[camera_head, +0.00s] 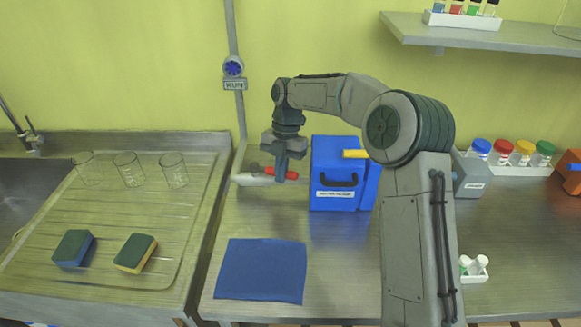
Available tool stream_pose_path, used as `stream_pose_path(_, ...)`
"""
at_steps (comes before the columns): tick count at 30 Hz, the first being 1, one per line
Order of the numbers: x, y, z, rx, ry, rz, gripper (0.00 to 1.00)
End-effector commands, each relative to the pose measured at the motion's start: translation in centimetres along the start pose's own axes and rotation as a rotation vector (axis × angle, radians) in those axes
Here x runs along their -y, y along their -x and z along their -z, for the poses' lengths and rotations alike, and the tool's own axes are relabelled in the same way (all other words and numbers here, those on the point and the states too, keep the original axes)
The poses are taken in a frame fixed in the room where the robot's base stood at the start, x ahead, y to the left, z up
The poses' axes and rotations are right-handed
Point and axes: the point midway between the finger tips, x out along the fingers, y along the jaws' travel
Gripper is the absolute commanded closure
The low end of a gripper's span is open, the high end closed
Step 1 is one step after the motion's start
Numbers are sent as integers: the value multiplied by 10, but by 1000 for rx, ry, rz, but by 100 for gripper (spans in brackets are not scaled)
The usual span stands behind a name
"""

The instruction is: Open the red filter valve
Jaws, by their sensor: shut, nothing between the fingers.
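The red filter valve handle (283,173) is a short red lever on a pale horizontal pipe fitting (252,180) at the back of the bench, left of the blue box. The lever points to the right, roughly along the pipe. My gripper (281,180) points down at the lever, with its fingers closed and nothing between them. It covers part of the lever and fitting. I cannot tell whether the fingers touch the lever.
A blue box (335,195) stands right of the valve, with a yellow handle (355,154) nearby. A blue wall valve (233,67) is on the vertical pipe. Beakers (128,170) stand on the left drainboard. A blue mat (261,270) lies in front on the bench.

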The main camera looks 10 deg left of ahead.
Motion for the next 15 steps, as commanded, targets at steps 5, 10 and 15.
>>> stream_pose_path(5,-8,3,-3,0,16,4,100)
stream_pose_path(10,-10,5,-10,0,17,4,100)
stream_pose_path(15,-10,5,-16,0,14,4,100)
